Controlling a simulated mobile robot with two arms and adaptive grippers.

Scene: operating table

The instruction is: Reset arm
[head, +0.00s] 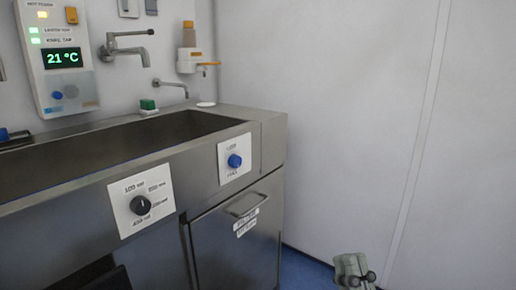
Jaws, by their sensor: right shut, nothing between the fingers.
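My right gripper (356,272) shows at the bottom edge of the head view, right of the middle. It is shut with nothing held, low over the blue floor and apart from the sink unit. Most of the right arm is out of the picture. My left gripper is not in view.
A steel sink unit (262,150) fills the left, with a black knob (140,205), a blue knob (235,161) and a handled door (236,235). Taps and a dispenser (188,58) are on the wall above. The white wall (330,110) at right is bare.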

